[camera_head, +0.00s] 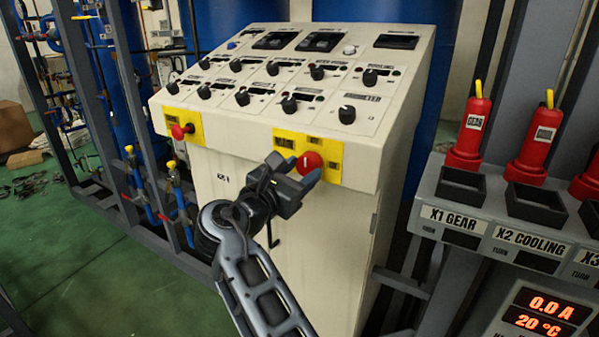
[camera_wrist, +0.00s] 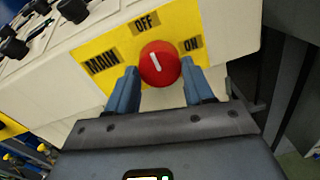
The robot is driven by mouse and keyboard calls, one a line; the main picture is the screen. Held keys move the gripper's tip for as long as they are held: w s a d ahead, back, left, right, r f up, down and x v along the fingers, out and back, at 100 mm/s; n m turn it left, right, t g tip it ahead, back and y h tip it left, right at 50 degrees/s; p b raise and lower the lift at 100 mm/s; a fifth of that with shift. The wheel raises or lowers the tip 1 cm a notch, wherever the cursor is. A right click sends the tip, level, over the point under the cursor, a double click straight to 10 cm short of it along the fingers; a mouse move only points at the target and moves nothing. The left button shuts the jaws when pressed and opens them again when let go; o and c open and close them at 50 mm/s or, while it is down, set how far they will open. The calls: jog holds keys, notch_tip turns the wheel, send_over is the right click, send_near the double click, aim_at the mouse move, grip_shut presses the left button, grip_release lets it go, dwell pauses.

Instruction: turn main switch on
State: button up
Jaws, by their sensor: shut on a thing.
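The main switch (camera_head: 311,162) is a red round knob with a white mark, on a yellow plate (camera_head: 335,155) on the front of a cream control console. It also shows in the wrist view (camera_wrist: 160,63), where the plate (camera_wrist: 97,50) reads MAIN, OFF and ON. The white mark points up and slightly left, toward the OFF label. My gripper (camera_head: 297,167) is at the knob, and in the wrist view its two blue fingers (camera_wrist: 158,84) stand on either side of the knob's lower part. It is shut on the knob; the fingertips' exact contact is partly hidden.
The cream console (camera_head: 250,165) carries several black knobs on its sloped top. A second red knob (camera_head: 182,131) sits on a yellow plate to the left. At the right, a grey rack (camera_head: 470,215) holds several red plugs. Green floor is open at the lower left.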

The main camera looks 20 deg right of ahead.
jog(key=shift+m, duration=0.3)
jog(key=m+b, duration=0.1)
jog(key=m, duration=0.3)
jog(key=m+b, duration=0.2)
jog(key=m, duration=0.2)
jog(key=shift+f+m+y, duration=0.1)
jog(key=shift+m+y, duration=0.2)
jog(key=m+b, duration=0.3)
jog(key=m, duration=0.1)
jog(key=shift+m+b, duration=1.5)
jog(key=shift+m, duration=0.7)
jog(key=o, duration=1)
jog(key=shift+r, duration=0.2)
jog(key=shift+o, duration=0.2)
jog(key=v, duration=0.7)
jog(key=shift+s+a+b, duration=0.2)
jog(key=shift+s+b, duration=0.15)
